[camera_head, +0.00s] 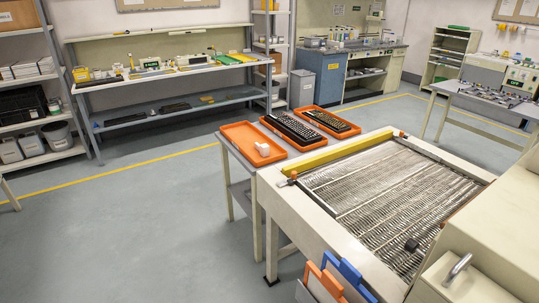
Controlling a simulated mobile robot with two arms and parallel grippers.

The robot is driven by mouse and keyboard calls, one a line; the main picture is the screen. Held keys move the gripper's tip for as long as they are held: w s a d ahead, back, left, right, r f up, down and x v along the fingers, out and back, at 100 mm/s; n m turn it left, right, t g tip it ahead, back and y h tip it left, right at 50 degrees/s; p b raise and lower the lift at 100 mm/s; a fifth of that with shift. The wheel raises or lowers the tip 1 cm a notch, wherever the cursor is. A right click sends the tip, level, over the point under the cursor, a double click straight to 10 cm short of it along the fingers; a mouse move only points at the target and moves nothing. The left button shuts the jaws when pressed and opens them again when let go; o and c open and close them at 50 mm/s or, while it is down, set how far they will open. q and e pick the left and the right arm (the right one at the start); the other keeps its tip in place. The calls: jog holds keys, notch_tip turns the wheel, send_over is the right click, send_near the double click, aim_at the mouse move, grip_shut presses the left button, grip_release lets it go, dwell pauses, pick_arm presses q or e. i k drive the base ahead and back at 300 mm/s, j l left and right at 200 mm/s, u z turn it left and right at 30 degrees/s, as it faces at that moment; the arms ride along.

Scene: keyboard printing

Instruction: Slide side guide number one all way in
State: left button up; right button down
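A large cream machine (262,190) with a flat bed of metal rollers or slats (385,195) fills the right foreground. A yellow bar (340,153) runs along the bed's far edge, with small orange-red parts at its ends. A thin dark rail (313,200) runs along the bed's left side. I see no number marking, so I cannot tell which part is side guide number one. Neither of my grippers is in view.
Blue and orange panels (350,278) stand at the machine's near side. A metal handle (457,269) is at lower right. The floor at left is clear.

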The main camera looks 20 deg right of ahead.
aim_at(318, 200)
jog(key=i+z, duration=0.3)
jog(key=i, duration=0.15)
jog(key=i+j+z, duration=0.55)
jog(key=i, duration=0.3)
